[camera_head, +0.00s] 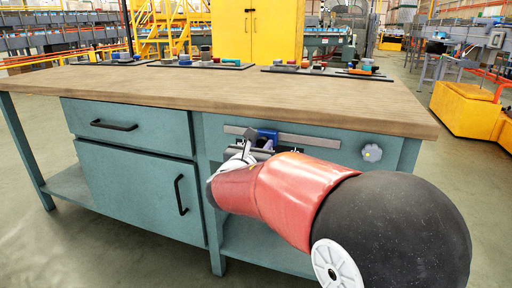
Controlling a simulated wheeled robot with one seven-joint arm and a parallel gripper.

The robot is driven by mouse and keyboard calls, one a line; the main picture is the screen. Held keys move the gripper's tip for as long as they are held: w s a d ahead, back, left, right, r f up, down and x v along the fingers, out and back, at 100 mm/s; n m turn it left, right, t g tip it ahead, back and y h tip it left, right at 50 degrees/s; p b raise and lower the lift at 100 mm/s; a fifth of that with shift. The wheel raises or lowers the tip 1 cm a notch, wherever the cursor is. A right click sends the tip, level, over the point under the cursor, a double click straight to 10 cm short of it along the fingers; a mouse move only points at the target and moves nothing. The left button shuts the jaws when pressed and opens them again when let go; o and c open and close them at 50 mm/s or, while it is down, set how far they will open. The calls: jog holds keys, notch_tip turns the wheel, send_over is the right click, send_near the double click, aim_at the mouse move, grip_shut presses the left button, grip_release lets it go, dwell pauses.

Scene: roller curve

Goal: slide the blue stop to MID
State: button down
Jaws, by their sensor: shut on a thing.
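The blue stop (268,134) sits on a grey horizontal rail (310,140) on the teal front panel under the tabletop, left of the rail's middle. My gripper (262,146) is at the stop, shut on it. My red and black arm reaches in from the lower right and hides part of the panel below the rail. The fingertips are small and partly hidden by my own wrist. No MID mark can be read from here.
The wooden tabletop (200,95) overhangs the rail. A pale knob (371,152) is right of the rail. A drawer (130,125) and a cupboard door (140,190) with black handles are at the left. Several small parts lie on dark trays at the back.

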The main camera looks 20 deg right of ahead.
jog(key=c, duration=1.1)
grip_release()
jog(key=shift+o, duration=0.2)
jog(key=v, duration=0.8)
jog(key=shift+w, duration=0.1)
jog(key=s+d+f+m+g+y, duration=0.1)
jog(key=s+d+f+m+g, duration=0.25)
jog(key=s+m, duration=0.35)
jog(key=s+d+f+m+g, duration=0.2)
jog(key=s+d+m+g, duration=0.3)
jog(key=s+m, duration=0.2)
jog(key=s+a+f+m+y+p, duration=0.1)
jog(key=s+a+f+m+y, duration=0.3)
jog(key=s+a+m+y, duration=0.5)
jog(key=s+m, duration=0.1)
jog(key=m, duration=0.4)
jog(key=shift+s+f+m+y+p, duration=0.3)
jog(key=shift+f+m, duration=0.1)
